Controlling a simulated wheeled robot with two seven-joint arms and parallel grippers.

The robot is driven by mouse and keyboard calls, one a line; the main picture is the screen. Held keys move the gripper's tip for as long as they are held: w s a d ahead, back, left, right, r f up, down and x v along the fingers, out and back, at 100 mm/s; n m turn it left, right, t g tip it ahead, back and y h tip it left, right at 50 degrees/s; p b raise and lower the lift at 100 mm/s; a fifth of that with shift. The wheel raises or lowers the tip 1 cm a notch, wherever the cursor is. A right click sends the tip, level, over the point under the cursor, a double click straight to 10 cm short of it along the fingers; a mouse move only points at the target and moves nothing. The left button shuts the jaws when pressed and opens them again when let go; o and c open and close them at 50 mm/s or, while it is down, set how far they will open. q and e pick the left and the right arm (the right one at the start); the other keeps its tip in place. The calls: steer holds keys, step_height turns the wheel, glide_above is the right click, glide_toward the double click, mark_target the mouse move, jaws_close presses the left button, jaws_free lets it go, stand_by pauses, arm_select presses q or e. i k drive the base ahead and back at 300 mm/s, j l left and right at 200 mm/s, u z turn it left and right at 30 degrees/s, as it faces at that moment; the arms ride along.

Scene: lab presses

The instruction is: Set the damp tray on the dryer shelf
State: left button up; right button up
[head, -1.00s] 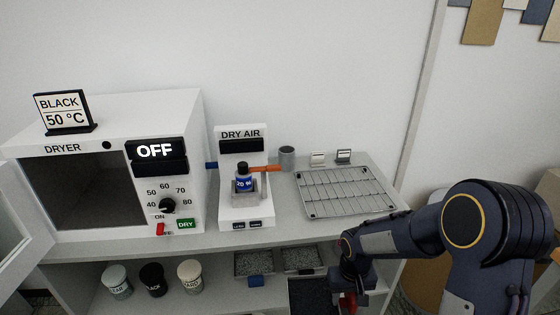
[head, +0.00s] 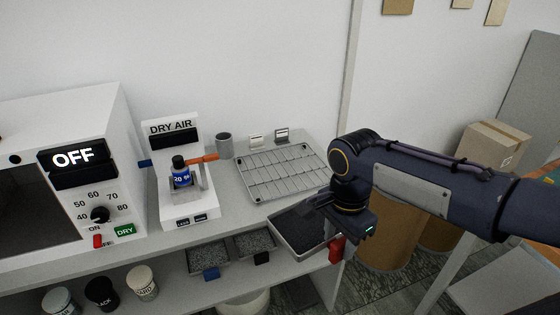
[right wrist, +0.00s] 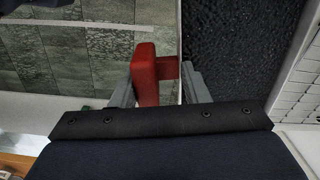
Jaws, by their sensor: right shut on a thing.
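My right gripper (right wrist: 160,85) is shut on the red handle (right wrist: 146,75) of a tray of dark granules. This tray (head: 297,228) hangs in the air just in front of the bench's right part, beside the wire rack, in the head view; its dark contents (right wrist: 235,40) fill the upper right of the right wrist view. The dryer (head: 110,130) stands at the left with its display reading OFF. Its dark opening (head: 35,210) is partly cut off by the frame edge, and its shelf cannot be made out. My left gripper is not in view.
A grey cup (head: 224,145) stands behind. Trays with blue and black handles and several jars sit on the lower shelf.

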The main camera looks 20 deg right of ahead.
mark_target(41, 222)
steer(key=i, duration=0.9)
